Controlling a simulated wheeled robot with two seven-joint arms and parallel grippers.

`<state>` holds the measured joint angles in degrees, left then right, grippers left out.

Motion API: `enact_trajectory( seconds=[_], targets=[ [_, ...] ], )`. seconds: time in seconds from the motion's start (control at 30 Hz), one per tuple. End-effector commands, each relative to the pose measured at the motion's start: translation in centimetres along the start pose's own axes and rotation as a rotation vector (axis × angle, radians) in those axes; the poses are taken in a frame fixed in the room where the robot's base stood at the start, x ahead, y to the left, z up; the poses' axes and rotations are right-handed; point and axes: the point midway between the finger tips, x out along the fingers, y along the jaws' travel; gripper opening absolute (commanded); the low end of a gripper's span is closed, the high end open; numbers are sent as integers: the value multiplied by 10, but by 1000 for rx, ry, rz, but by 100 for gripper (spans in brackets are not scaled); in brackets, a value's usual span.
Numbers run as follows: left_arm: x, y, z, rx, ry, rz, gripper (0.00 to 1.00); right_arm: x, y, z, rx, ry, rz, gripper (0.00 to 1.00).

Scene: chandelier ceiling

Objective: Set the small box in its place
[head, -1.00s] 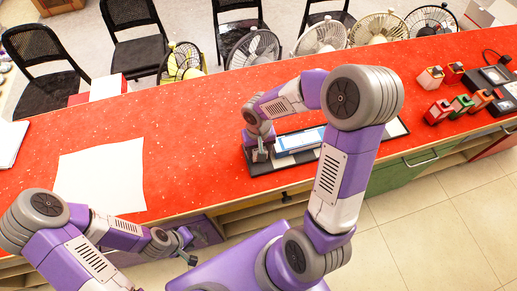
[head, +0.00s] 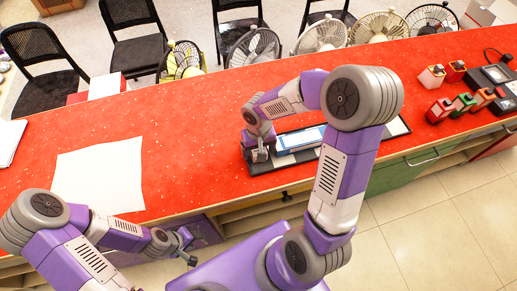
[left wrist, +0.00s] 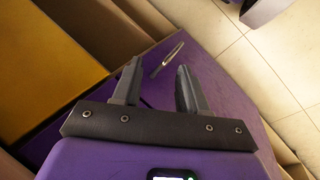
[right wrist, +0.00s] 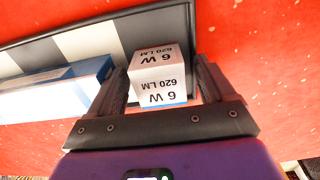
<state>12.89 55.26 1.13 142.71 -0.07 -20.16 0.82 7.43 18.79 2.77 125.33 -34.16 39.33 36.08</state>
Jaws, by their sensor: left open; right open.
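The small white box (right wrist: 158,80), marked "6 W 620 LM", stands between the two fingers of my right gripper (right wrist: 160,68) in the right wrist view. The fingers are open on either side of it; I cannot tell whether they touch it. The box is at the end of a black-rimmed tray (right wrist: 70,46) with black and white patches. In the head view my right gripper (head: 260,155) is over the left end of this tray (head: 262,168), and the small box is hard to make out. My left gripper (left wrist: 158,75) is open and empty, low beside the counter front.
A longer blue and white box (head: 306,139) lies in the tray, beside the small box. A white sheet (head: 100,178) lies on the red counter (head: 200,130) to the left. Several red and green small items (head: 440,110) and a dark device stand at the right. Fans and chairs line the far side.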

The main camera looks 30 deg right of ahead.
Motion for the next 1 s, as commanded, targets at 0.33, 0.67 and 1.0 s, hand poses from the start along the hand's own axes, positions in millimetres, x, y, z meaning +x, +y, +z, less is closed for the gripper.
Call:
enact_trajectory(
  seconds=[0.33,0.67,1.0],
  targets=[
    [-26,10,1,0,0,0,43,-61,0,-1,1,6,0,83],
    [-39,15,2,0,0,0,43,-121,0,-1,-1,3,0,83],
    [-40,15,2,0,0,0,43,-131,0,0,-1,-1,0,83]
  ],
)
